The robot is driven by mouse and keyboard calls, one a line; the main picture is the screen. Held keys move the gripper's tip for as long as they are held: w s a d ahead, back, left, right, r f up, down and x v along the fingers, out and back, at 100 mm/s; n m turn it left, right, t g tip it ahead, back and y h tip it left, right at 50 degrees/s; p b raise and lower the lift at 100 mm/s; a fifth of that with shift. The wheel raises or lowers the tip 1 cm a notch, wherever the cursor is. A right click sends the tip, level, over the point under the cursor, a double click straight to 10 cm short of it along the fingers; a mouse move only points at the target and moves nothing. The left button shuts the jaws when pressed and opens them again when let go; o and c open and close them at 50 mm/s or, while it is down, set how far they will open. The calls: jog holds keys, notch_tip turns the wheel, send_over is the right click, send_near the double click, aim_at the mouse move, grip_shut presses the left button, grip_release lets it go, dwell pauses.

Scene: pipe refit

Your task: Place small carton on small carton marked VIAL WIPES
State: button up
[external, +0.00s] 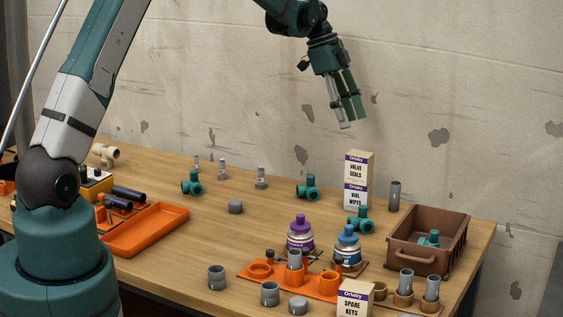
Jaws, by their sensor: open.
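A small carton marked VALVE SEALS (358,168) stands upright on top of the small carton marked VIAL WIPES (356,197), at the back right of the table in the external view. The two look roughly lined up, one above the other. My gripper (353,121) is open and empty in the air above the two stacked cartons, clear of the upper one, fingers pointing down.
A grey pipe piece (394,196) and a teal fitting (361,220) stand close to the stack. A brown crate (402,259) is at the right. Two jars (300,236) and an orange holder (258,280) are in front. An orange tray (145,231) lies left.

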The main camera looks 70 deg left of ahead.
jog(key=s+d+r+n+y, duration=0.1)
jog(key=s+d+r, duration=0.4)
jog(key=d, duration=0.5)
jog(key=s+d+r+n+t, duration=0.15)
jog(key=s+d+r, duration=0.25)
jog(key=d+r, duration=0.4)
jog(key=s+d+r+n+g+y, duration=0.15)
jog(key=s+d+r, duration=0.3)
jog(key=d, duration=0.65)
jog(key=s+d+f+n+t, duration=0.1)
jog(key=s+d+n+t, duration=0.1)
jog(key=s+d, duration=0.7)
jog(key=s+d+f+n+t, duration=0.1)
jog(key=s+d+n+t, duration=0.1)
jog(key=s+d, duration=0.8)
jog(key=s, duration=0.6)
jog(key=shift+s+n, duration=0.3)
jog(key=shift+f+y, duration=0.15)
jog(key=shift+y, duration=0.1)
notch_tip(320, 180, down, 6)
jog(key=b, duration=0.5)
jog(key=shift+r+b, duration=0.2)
jog(key=shift+b, duration=0.15)
